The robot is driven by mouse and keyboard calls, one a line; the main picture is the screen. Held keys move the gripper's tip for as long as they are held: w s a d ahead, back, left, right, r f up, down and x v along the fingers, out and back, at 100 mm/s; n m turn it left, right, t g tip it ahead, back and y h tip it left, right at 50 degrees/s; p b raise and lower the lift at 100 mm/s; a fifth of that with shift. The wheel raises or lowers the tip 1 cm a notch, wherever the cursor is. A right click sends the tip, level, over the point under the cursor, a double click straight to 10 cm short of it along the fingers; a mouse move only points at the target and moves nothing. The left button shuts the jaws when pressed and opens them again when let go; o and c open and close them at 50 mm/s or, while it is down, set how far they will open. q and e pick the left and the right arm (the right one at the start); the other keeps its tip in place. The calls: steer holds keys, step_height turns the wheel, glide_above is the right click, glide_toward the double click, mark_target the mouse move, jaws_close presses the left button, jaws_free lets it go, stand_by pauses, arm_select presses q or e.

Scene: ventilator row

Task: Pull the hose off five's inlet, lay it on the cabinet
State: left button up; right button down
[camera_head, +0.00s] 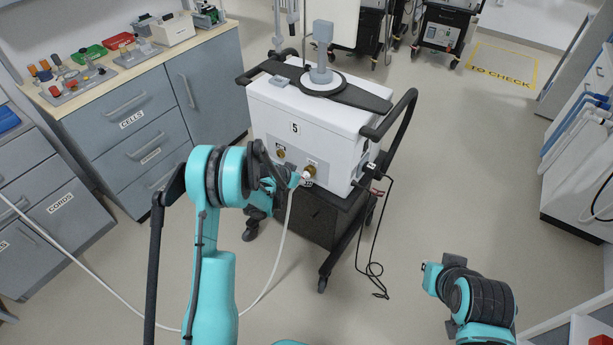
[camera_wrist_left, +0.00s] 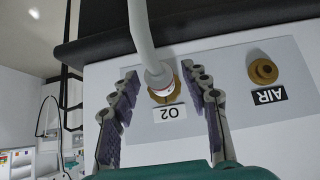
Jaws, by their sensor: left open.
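Ventilator five (camera_head: 300,110) is a white unit on a dark cart in the head view. A pale hose (camera_head: 287,225) runs from its O2 inlet (camera_head: 310,169) down to the floor and off to the left. In the left wrist view, the hose's white end (camera_wrist_left: 156,78) with a red ring sits on the brass O2 inlet (camera_wrist_left: 164,97). My left gripper (camera_wrist_left: 160,76) is open, one finger either side of that end, with visible gaps. The cabinet (camera_head: 207,85) stands behind left. My right arm shows at lower right; its gripper cannot be made out.
The brass AIR inlet (camera_wrist_left: 263,71) beside O2 is bare. Trays and a small device (camera_head: 172,28) crowd much of the cabinet top, with narrow bare strips in front. A dark cable (camera_head: 374,265) hangs from the cart's right side. Floor to the right is open.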

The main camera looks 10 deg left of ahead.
arm_select(q)
jaws_close()
steer(key=shift+s, duration=0.15)
steer(key=shift+s+a, duration=0.3)
steer(key=shift+s, duration=0.45)
steer(key=shift+s+a, duration=0.35)
steer(key=shift+s, duration=0.45)
steer(key=shift+s+a, duration=0.3)
steer(key=shift+s, duration=0.45)
